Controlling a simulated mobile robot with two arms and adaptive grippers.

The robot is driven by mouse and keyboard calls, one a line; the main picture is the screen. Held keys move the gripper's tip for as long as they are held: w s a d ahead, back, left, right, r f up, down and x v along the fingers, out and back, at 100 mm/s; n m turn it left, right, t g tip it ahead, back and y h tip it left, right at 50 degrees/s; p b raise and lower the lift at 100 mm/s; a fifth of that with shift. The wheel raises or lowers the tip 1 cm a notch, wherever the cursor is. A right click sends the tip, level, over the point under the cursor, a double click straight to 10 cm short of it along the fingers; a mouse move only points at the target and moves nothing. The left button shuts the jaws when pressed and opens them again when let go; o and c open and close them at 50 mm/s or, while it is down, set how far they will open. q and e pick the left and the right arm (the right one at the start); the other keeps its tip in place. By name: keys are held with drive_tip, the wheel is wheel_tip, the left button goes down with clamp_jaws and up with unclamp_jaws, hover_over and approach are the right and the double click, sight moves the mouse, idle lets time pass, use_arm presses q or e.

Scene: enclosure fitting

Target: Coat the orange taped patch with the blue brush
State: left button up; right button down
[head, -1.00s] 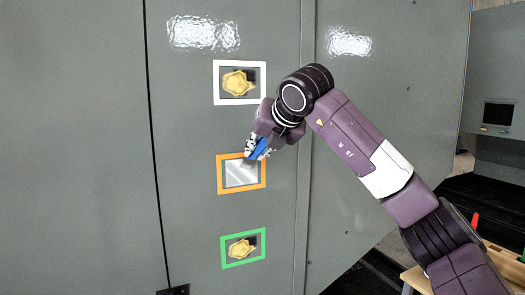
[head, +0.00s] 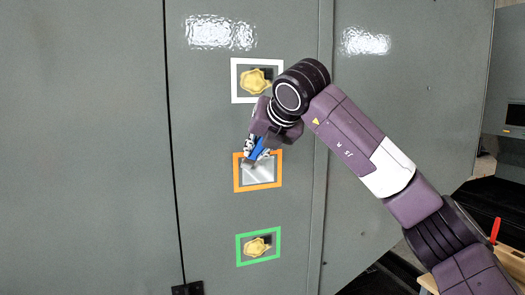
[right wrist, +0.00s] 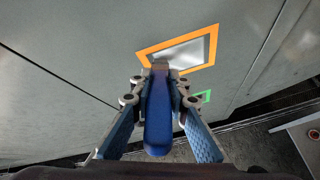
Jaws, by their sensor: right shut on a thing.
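The orange taped patch (head: 258,171) is a square tape frame around a pale grey, shiny area on the grey panel door. It also shows in the right wrist view (right wrist: 180,52). My right gripper (head: 254,150) is at the patch's top left and is shut on the blue brush (right wrist: 158,112). The brush handle lies between both fingers, and its tip is over the near edge of the orange frame in the wrist view. I cannot tell whether the bristles touch the surface. My left gripper is in no view.
A white taped patch (head: 234,80) with a yellow blob is above, partly behind my right arm. A green taped patch (head: 240,250) with a yellow blob is below. A wooden table with a red-handled item (head: 495,230) stands at lower right.

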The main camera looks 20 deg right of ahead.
drive_tip(key=shift+a, duration=0.65)
drive_tip(key=shift+s+f+b, duration=0.1)
drive_tip(key=shift+s+b, duration=0.3)
drive_tip(key=shift+b, duration=0.15)
drive_tip(key=s+b, duration=0.2)
drive_tip(key=s, duration=0.1)
drive_tip(key=shift+s+d, duration=0.1)
drive_tip(key=shift+s, duration=0.15)
drive_tip(key=shift+s+b, duration=0.6)
drive_tip(key=shift+s, duration=0.25)
